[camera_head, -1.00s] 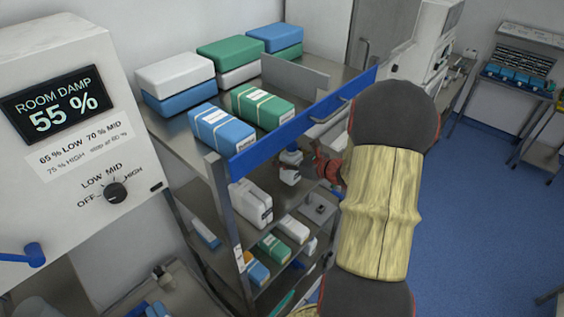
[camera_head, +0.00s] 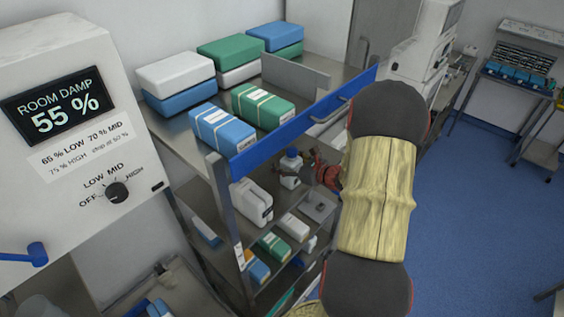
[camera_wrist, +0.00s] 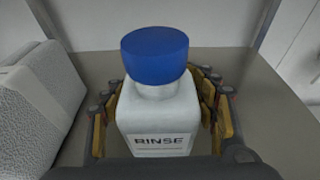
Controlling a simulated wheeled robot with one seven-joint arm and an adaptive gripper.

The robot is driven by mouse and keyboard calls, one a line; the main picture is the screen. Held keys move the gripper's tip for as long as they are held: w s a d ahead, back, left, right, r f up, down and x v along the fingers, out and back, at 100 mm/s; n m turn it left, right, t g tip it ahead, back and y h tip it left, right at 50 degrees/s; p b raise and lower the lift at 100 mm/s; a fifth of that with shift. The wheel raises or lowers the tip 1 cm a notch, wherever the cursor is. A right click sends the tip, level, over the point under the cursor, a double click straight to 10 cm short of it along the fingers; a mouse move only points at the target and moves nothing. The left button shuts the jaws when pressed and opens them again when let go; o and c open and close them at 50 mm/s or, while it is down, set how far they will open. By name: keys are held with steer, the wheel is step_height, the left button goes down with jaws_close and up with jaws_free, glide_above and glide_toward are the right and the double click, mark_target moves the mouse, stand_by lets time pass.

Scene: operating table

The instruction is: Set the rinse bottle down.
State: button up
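The rinse bottle (camera_wrist: 158,125) is white with a blue cap (camera_wrist: 155,54) and a RINSE label. It stands upright on the shelf below the top of the metal rack, and it also shows in the head view (camera_head: 290,172). My gripper (camera_wrist: 163,105) has its yellow-padded fingers on both sides of the bottle, with the pads apparently spread clear of it. In the head view my gripper (camera_head: 318,172) is just right of the bottle. The bottle's base is hidden in the wrist view.
A white container (camera_head: 251,202) stands left of the bottle; it also shows in the wrist view (camera_wrist: 38,105). The rack's blue front edge (camera_head: 300,115) lies above. Boxes sit on the top shelf and lower down. Shelf to the bottle's right (camera_wrist: 265,95) is bare.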

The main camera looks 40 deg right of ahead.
mark_target(299, 166)
steer(key=shift+o, duration=0.6)
steer(key=shift+r, duration=0.25)
steer(key=b+v, duration=0.1)
steer(key=v, duration=1.1)
steer(key=shift+a+b, duration=0.1)
steer(key=shift+b, duration=0.25)
